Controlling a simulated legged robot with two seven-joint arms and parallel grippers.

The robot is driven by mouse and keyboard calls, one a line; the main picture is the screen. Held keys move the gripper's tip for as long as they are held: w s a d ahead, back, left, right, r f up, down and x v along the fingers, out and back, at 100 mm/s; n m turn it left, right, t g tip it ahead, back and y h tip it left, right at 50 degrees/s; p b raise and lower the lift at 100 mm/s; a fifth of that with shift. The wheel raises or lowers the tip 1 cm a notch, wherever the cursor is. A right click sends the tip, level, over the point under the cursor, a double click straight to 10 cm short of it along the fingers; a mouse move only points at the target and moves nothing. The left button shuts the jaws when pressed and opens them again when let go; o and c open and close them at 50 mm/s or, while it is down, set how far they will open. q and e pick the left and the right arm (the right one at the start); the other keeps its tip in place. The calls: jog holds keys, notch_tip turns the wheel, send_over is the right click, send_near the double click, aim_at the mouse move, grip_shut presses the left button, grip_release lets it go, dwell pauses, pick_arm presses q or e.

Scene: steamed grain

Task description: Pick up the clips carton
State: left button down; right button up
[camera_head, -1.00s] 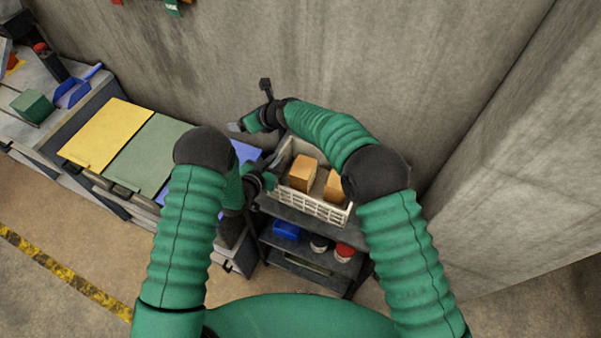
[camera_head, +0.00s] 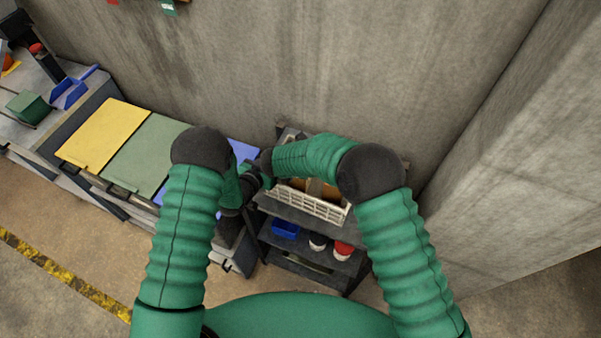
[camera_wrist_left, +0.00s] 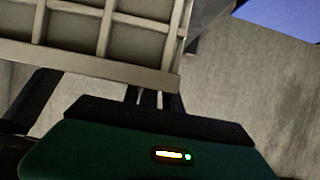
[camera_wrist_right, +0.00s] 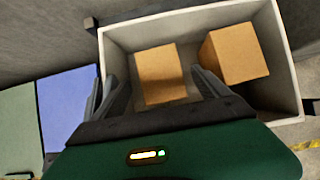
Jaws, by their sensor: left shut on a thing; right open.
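Two plain brown cartons sit in a white crate (camera_head: 312,205); no label is readable, so I cannot tell which is the clips carton. In the right wrist view, one carton (camera_wrist_right: 160,70) appears between the fingers of my right gripper (camera_wrist_right: 158,88), and the other carton (camera_wrist_right: 236,53) is to its right. My right gripper is open above the crate; it does not visibly touch either carton. My left gripper (camera_wrist_left: 150,97) is shut at the crate's edge (camera_wrist_left: 100,65), its fingertips partly hidden. In the head view my right arm covers much of the crate and cartons.
The crate stands on a dark shelf cart against a concrete wall. A blue bin (camera_head: 285,229) and red-and-white containers (camera_head: 343,249) are on the shelf below. Yellow (camera_head: 103,133), green (camera_head: 146,154) and blue panels lie left of it. A concrete pillar is at right.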

jog(key=x, duration=0.6)
jog(key=shift+w+f, duration=0.2)
jog(key=shift+f, duration=0.05)
jog(key=shift+c, duration=0.4)
jog(key=c, duration=1.8)
jog(key=shift+o, duration=0.2)
jog(key=shift+r, duration=0.15)
notch_tip(320, 180, up, 10)
jog(key=shift+f, duration=0.1)
pick_arm(q)
jog(key=c, duration=1.5)
grip_release()
